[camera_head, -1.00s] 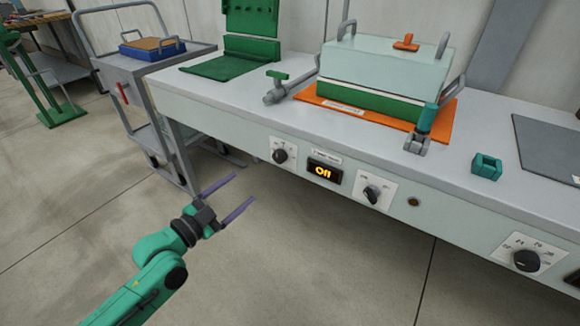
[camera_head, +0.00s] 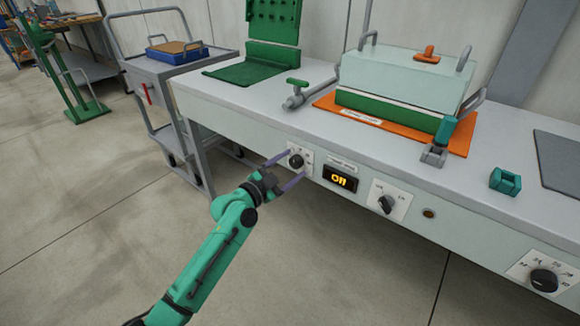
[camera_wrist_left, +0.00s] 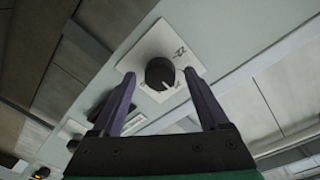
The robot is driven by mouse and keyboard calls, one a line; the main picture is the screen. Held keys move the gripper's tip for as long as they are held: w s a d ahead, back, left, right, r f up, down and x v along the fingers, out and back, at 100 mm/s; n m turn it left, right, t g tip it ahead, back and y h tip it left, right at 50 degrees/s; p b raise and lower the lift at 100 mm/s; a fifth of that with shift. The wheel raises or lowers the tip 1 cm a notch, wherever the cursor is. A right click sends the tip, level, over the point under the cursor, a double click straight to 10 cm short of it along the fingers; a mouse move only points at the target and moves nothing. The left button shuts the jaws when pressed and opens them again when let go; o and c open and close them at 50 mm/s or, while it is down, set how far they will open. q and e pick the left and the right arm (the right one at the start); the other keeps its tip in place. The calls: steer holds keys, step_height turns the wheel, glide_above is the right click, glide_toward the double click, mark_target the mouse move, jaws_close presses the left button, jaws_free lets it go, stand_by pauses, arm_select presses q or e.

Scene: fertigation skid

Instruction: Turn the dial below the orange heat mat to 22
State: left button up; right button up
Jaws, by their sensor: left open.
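An orange heat mat (camera_head: 463,143) lies on the bench under a pale green and dark green press-like box. On the front panel below are a black left dial (camera_head: 296,161) on a white plate, a display (camera_head: 340,178) with glowing text that looks like "Off", and a black middle dial (camera_head: 386,204). My left gripper (camera_head: 297,166) is open, its purple fingers on either side of the left dial. In the left wrist view the dial (camera_wrist_left: 160,73) sits between and beyond the fingertips; contact cannot be told. Its scale numbers are too small to read. My right gripper is out of view.
A black right dial (camera_head: 544,281) sits farther right on the panel, and a small round amber fitting (camera_head: 428,213) is beside the middle dial. A teal block (camera_head: 505,181) stands on the bench (camera_head: 300,127). A grey cart (camera_head: 180,67) stands at left. The floor in front is clear.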

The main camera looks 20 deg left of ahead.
arm_select(q)
jaws_close()
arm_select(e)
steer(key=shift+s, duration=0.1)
arm_select(q)
steer(key=shift+n, duration=0.4)
steer(key=n, duration=0.3)
steer(key=shift+n, duration=0.3)
steer(key=n, duration=0.2)
steer(key=shift+n+p, duration=0.35)
steer(key=shift+n, duration=0.05)
steer(key=n+p, duration=0.1)
steer(key=n, duration=0.2)
steer(key=shift+n+t, duration=0.3)
steer(key=shift+n, duration=0.1)
steer(key=n+p, duration=0.1)
steer(key=n, duration=0.2)
steer(key=shift+n, duration=0.4)
steer(key=shift+f+n+y+p, duration=0.15)
steer(key=shift+n+y+p, duration=0.2)
steer(key=shift+n, duration=1.65)
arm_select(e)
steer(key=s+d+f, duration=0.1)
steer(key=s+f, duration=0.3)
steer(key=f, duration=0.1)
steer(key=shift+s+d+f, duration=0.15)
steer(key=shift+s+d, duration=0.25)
